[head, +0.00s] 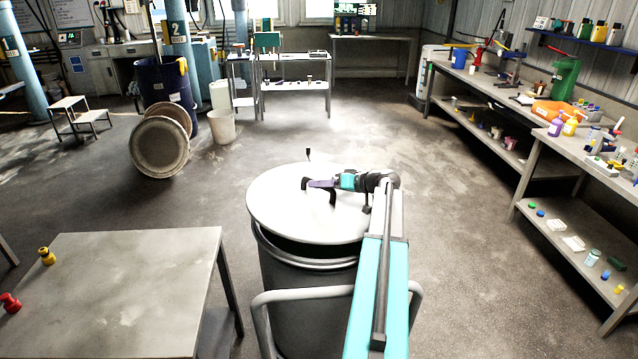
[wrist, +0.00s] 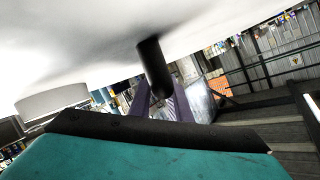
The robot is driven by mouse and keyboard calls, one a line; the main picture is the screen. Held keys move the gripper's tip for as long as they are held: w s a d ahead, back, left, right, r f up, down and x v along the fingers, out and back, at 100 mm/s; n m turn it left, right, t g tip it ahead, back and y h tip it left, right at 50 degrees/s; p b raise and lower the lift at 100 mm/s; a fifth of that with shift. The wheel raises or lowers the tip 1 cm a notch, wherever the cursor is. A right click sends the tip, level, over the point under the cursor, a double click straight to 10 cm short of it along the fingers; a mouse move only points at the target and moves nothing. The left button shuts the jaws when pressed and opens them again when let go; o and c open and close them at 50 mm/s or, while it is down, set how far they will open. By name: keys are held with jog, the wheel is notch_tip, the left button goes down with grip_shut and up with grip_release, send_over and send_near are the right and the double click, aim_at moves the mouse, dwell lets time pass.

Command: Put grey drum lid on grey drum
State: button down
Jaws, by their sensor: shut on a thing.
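The grey drum lid (head: 275,205) is a pale round disc held just above the grey drum (head: 300,300). A dark gap shows between the lid and the drum's front rim; the lid hides most of the opening. I cannot tell whether the lid touches the back rim. My gripper (head: 318,184) is shut on the lid's black handle, with purple fingers over the top of the lid. In the wrist view the lid (wrist: 70,50) fills the top, and its black handle (wrist: 154,68) is at my purple fingers (wrist: 163,105).
A grey table (head: 120,290) with a yellow and a red item stands at left. A blue drum (head: 165,80) with round lids (head: 160,148) leaning by it is at back left. Cluttered benches (head: 500,85) line the right. The floor behind the grey drum is clear.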

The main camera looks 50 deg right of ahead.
aim_at(355, 207)
jog(key=shift+f, duration=1.5)
jog(key=shift+f+b, duration=1.7)
jog(key=shift+b, duration=0.35)
jog(key=c, duration=1.6)
grip_release()
jog(key=shift+o, duration=0.2)
jog(key=shift+f, duration=0.2)
jog(key=b+v, duration=0.3)
jog(key=v, duration=1.1)
jog(key=shift+r, duration=0.1)
